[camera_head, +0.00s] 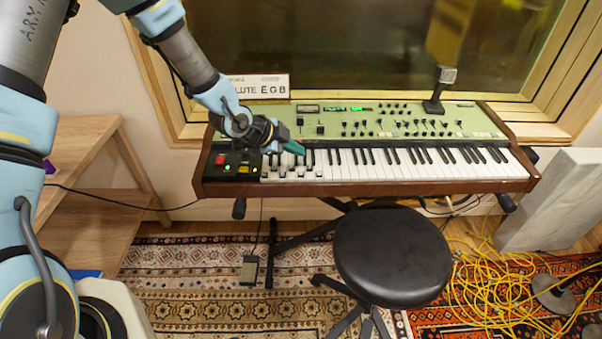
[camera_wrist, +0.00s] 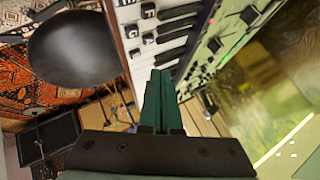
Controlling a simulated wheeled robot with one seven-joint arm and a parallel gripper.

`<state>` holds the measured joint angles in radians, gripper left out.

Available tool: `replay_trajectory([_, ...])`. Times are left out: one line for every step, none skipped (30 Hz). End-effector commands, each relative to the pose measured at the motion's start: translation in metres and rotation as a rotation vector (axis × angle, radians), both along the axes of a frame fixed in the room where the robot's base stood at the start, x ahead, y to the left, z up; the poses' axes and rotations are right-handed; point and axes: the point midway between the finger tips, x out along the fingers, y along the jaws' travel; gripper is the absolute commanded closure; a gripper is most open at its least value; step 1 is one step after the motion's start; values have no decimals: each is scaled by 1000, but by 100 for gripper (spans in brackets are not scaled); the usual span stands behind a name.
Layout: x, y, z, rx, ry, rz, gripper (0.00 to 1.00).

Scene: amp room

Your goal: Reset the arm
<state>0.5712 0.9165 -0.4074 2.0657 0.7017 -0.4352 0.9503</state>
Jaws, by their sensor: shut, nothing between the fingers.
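My gripper (camera_head: 292,147) is over the left part of the keyboard instrument, near where the keys meet the green panel. Its green fingers are together with nothing between them, as the wrist view (camera_wrist: 159,100) shows. The keyboard instrument (camera_head: 470,124) has a green control panel and wooden ends, and its keys (camera_wrist: 165,35) show beyond the fingers in the wrist view. Whether the fingertips touch the keys, I cannot tell. My arm reaches in from the upper left of the head view.
A black round stool (camera_head: 392,255) stands in front of the keyboard. A wooden shelf (camera_head: 85,140) is at left. Yellow cables (camera_head: 500,290) lie tangled on the rug at right, by a pale grey block (camera_head: 555,200). A window is behind the keyboard. A black stand (camera_head: 434,105) sits on the panel.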

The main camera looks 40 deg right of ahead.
Motion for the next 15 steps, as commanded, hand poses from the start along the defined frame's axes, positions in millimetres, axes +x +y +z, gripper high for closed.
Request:
replay_trajectory([0,0,0,0,0,0,100])
replay_trajectory([0,0,0,0,0,0,100])
replay_trajectory([0,0,0,0,0,0,100])
replay_trajectory([0,0,0,0,0,0,100])
replay_trajectory([0,0,0,0,0,0,100])
replay_trajectory([0,0,0,0,0,0,100])
replay_trajectory([0,0,0,0,0,0,100])
replay_trajectory([0,0,0,0,0,0,100])
replay_trajectory([0,0,0,0,0,0,100])
replay_trajectory([0,0,0,0,0,0,100])
replay_trajectory([0,0,0,0,0,0,100])
replay_trajectory([1,1,0,1,0,2,100])
replay_trajectory([3,2,1,5,1,10,100])
replay_trajectory([6,5,2,12,3,21,100])
replay_trajectory([13,11,4,25,7,47,100])
